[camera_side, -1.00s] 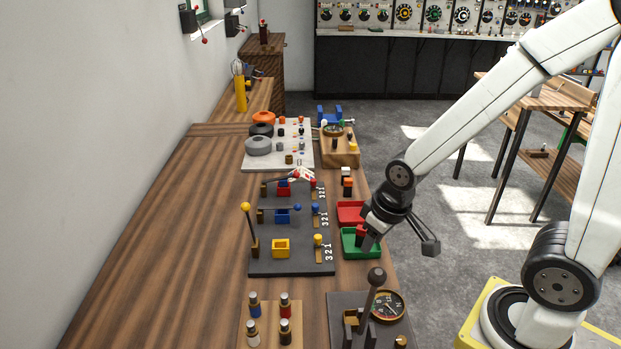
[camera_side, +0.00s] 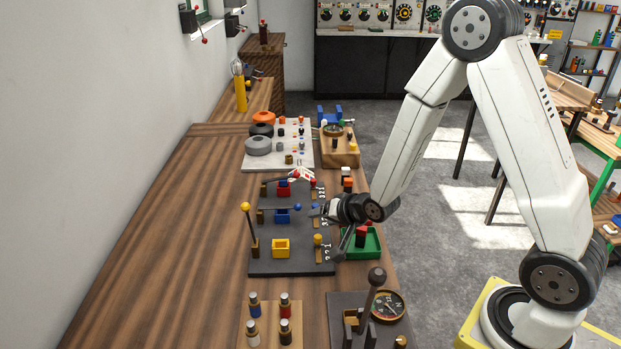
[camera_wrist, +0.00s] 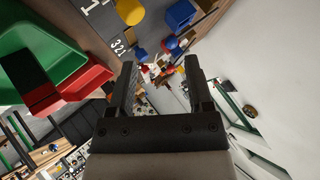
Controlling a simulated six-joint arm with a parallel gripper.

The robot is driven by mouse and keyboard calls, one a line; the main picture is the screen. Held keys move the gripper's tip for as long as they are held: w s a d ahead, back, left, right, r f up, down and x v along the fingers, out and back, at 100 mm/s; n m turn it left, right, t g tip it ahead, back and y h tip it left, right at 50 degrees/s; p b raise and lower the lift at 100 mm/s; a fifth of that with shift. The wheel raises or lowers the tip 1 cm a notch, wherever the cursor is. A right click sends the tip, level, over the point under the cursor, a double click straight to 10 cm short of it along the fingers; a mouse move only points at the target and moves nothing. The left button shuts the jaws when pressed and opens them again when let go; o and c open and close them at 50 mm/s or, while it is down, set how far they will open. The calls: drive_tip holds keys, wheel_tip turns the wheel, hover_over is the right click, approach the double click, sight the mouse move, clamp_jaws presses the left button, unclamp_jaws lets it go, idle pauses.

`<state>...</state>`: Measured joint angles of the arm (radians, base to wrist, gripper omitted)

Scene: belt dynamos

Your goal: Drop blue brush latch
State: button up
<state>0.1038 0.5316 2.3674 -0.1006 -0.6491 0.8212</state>
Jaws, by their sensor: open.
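A dark latch board (camera_side: 290,263) lies on the bench with red, blue and yellow rows. The blue row has a blue box (camera_side: 282,216) and a lever lying over with a blue ball (camera_side: 297,208) at its end. My gripper (camera_side: 318,209) is at the right end of this row, pointing left, and hides the small blue knob there in the side view. In the wrist view, my gripper (camera_wrist: 160,66) is open, with nothing held between its fingers. A blue knob (camera_wrist: 169,43) shows just beyond the fingertips, with a blue box (camera_wrist: 180,14) behind; contact cannot be told.
The yellow lever (camera_side: 246,208) stands upright at the board's left. A green tray (camera_side: 373,243) holding a red block (camera_side: 361,236) is at the bench's right edge, below my wrist. A red tray (camera_wrist: 88,82) shows in the wrist view. A large lever (camera_side: 375,290) stands in front.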

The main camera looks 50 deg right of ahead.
sight(300, 209)
drive_tip(key=w+f+m+t, duration=0.1)
drive_tip(key=m, duration=0.1)
drive_tip(key=w+d+f+m+t, duration=0.1)
drive_tip(key=m+t, duration=0.1)
drive_tip(key=shift+w+d, duration=0.15)
drive_tip(key=shift+w, duration=0.25)
drive_tip(key=shift+w+d+f+m+t, duration=0.25)
drive_tip(key=shift+f+m+t, duration=0.1)
drive_tip(key=shift+m+t, duration=0.45)
drive_tip(key=shift+d+f+m+t, duration=0.15)
drive_tip(key=shift+f+m+t, duration=0.05)
drive_tip(key=shift+m+t, duration=0.6)
drive_tip(key=shift+w, duration=0.1)
drive_tip(key=shift+w+f, duration=0.2)
drive_tip(key=shift+w, duration=1.05)
drive_tip(key=shift+w+f, duration=0.2)
drive_tip(key=shift+w, duration=1.05)
drive_tip(key=shift+w+f, duration=0.2)
drive_tip(key=shift+w, duration=1.05)
clamp_jaws()
